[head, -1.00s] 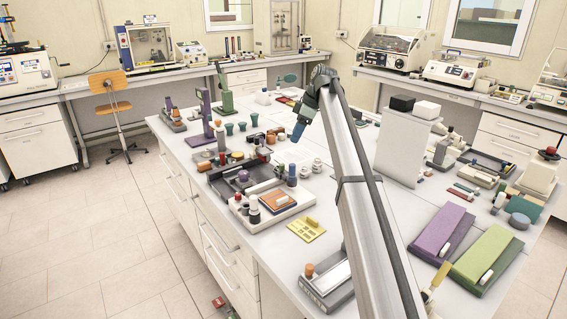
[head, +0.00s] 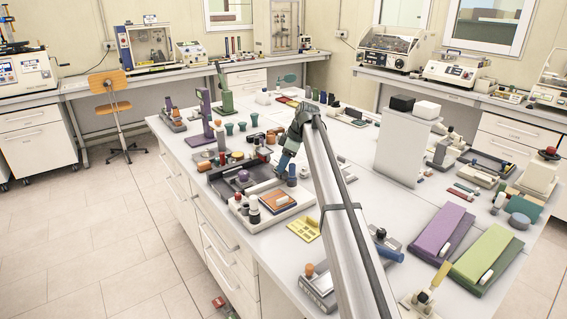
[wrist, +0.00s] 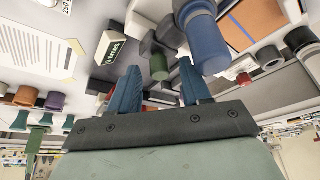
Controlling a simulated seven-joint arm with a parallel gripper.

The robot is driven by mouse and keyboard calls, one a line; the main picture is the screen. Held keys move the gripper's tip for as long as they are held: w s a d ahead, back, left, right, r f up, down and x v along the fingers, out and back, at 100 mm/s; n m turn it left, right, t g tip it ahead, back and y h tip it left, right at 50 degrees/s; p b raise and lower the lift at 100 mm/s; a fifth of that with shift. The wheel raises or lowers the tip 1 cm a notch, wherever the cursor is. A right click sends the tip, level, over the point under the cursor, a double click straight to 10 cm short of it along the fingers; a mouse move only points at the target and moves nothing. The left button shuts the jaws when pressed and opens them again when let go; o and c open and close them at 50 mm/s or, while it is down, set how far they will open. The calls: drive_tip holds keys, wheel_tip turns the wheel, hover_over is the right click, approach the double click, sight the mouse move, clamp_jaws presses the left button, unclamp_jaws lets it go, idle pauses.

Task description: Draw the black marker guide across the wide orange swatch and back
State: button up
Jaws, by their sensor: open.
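The wide orange swatch (head: 279,201) lies flat on a pale tray (head: 298,209); part of it also shows at the upper right in the wrist view (wrist: 258,18). A small dark-bodied piece with a pale base (head: 254,215) stands at the tray's near edge; I cannot tell whether it is the black marker guide. My gripper (head: 280,173) is above the back of the tray, pointing down. In the wrist view its blue fingers (wrist: 160,68) are apart, with nothing clearly held between them. A blue cylinder (wrist: 208,42) stands close beside the right finger.
A dark tray with small parts (head: 232,178) lies behind the pale tray. A yellow plate (head: 304,229) lies to the right of it. A purple stand (head: 207,115) rises at the back left. Purple (head: 441,234) and green (head: 487,258) blocks lie at the right.

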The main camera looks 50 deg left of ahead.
clamp_jaws()
idle(0.5)
